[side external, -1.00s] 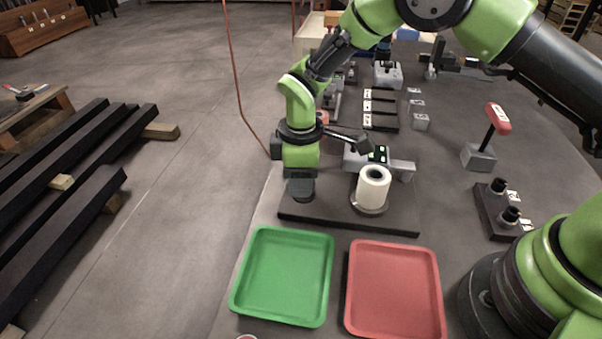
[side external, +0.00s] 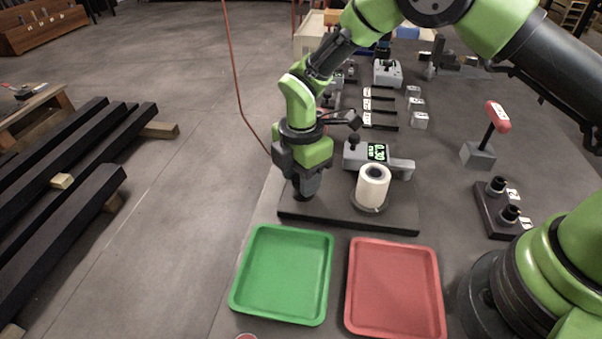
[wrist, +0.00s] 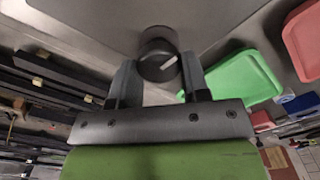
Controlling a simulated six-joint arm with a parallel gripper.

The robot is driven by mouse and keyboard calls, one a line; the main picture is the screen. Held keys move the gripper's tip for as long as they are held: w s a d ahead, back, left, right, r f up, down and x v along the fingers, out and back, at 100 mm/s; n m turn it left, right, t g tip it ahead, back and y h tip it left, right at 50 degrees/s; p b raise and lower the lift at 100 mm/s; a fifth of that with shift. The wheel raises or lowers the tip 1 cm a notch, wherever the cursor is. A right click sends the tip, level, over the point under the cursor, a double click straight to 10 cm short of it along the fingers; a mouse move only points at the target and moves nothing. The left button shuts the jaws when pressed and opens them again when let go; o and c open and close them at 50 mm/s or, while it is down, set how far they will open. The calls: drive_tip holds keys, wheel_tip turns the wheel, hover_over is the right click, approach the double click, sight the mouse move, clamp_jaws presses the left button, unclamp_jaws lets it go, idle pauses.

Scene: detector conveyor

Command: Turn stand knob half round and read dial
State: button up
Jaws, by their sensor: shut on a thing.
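The stand is a dark base plate (side external: 340,218). Its black knob (wrist: 157,58) with a white pointer line sits between my fingers in the wrist view; the line points up and to the right. My gripper (side external: 305,190) is shut on the knob at the left end of the plate and mostly hides it in the side view. The dial (side external: 377,152) is a small black display with green digits on a grey gauge body; it seems to read 0.30, with a smaller line below too small to read. A white hollow cylinder (side external: 373,187) stands upright on the plate, in front of the gauge.
A green tray (side external: 284,229) and a red tray (side external: 392,243) lie in front of the stand. A red-handled lever (side external: 498,117) and a block with two black knobs (side external: 497,208) are to the right. Several labelled blocks stand behind.

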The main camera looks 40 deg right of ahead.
idle(0.4)
drive_tip(key=o, duration=0.9)
drive_tip(key=shift+r, duration=0.1)
wheel_tip(320, 180, up, 10)
drive_tip(key=shift+f, duration=0.1)
drive_tip(key=s+d+r+m+t, duration=0.1)
drive_tip(key=s+d+r+m, duration=0.15)
drive_tip(key=r, duration=0.25)
drive_tip(key=s+d+r+m+t+y, duration=0.1)
drive_tip(key=s+r+m, duration=0.1)
drive_tip(key=r+m, duration=0.2)
drive_tip(key=s+d+r+m+t, duration=0.1)
drive_tip(key=s+d+r+m, duration=0.15)
drive_tip(key=r, duration=0.25)
drive_tip(key=s+d+r+m+t, duration=0.1)
drive_tip(key=s+m, duration=0.3)
drive_tip(key=s, duration=0.1)
drive_tip(key=s+d+r+m+t, duration=0.1)
drive_tip(key=s+m, duration=0.4)
drive_tip(key=s+d+r+m+t+y, duration=0.1)
drive_tip(key=s+d+m+t, duration=0.1)
drive_tip(key=s+m, duration=0.3)
drive_tip(key=shift+d, duration=0.1)
